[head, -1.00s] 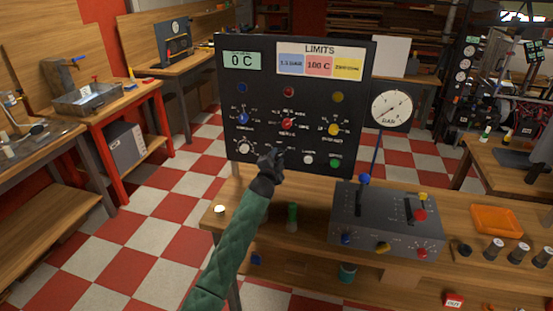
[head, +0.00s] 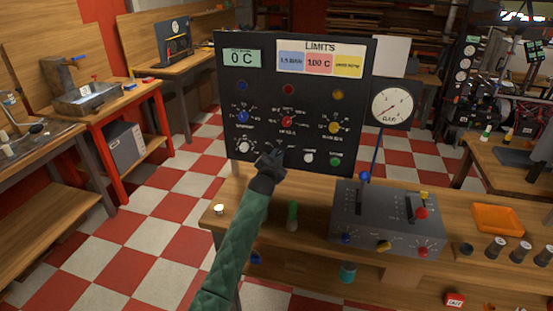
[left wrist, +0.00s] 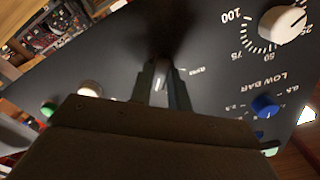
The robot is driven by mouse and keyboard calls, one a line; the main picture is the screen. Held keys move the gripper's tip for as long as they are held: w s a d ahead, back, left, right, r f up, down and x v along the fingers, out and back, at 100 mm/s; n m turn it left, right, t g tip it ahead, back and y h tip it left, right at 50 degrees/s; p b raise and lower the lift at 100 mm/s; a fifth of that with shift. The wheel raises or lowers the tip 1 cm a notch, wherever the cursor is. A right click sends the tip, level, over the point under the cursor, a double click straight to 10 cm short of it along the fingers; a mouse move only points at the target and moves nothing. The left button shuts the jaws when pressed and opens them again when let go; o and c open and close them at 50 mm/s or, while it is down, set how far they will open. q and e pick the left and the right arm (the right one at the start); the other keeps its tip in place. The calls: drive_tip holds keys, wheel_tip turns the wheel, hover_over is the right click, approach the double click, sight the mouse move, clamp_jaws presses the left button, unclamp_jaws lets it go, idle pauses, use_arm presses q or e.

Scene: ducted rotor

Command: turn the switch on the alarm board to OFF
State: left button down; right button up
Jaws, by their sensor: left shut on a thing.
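The black alarm board (head: 262,88) stands upright on the wooden bench, with a display, a limits label, lamps and several coloured knobs. My left gripper (head: 272,154) is at the lower middle of the board, and its arm in a green sleeve comes up from below. In the left wrist view the gripper (left wrist: 162,82) is shut around a small light-coloured switch lever (left wrist: 161,76) on the board. Only part of a printed label shows beside the switch, so its setting cannot be read. In the head view the gripper hides the switch. My right gripper is not in view.
A white knob (head: 244,146) is left of the gripper; a white button (head: 308,157) and a green button (head: 336,161) are to its right. A grey control box (head: 388,236) with levers and an orange tray (head: 497,219) stand on the bench. A round gauge (head: 391,104) is beside the board.

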use_arm(q)
drive_tip(key=shift+n, duration=0.6)
drive_tip(key=n, duration=0.2)
drive_tip(key=shift+n, duration=0.3)
drive_tip(key=shift+n+b, duration=0.3)
drive_tip(key=shift+n, duration=1.5)
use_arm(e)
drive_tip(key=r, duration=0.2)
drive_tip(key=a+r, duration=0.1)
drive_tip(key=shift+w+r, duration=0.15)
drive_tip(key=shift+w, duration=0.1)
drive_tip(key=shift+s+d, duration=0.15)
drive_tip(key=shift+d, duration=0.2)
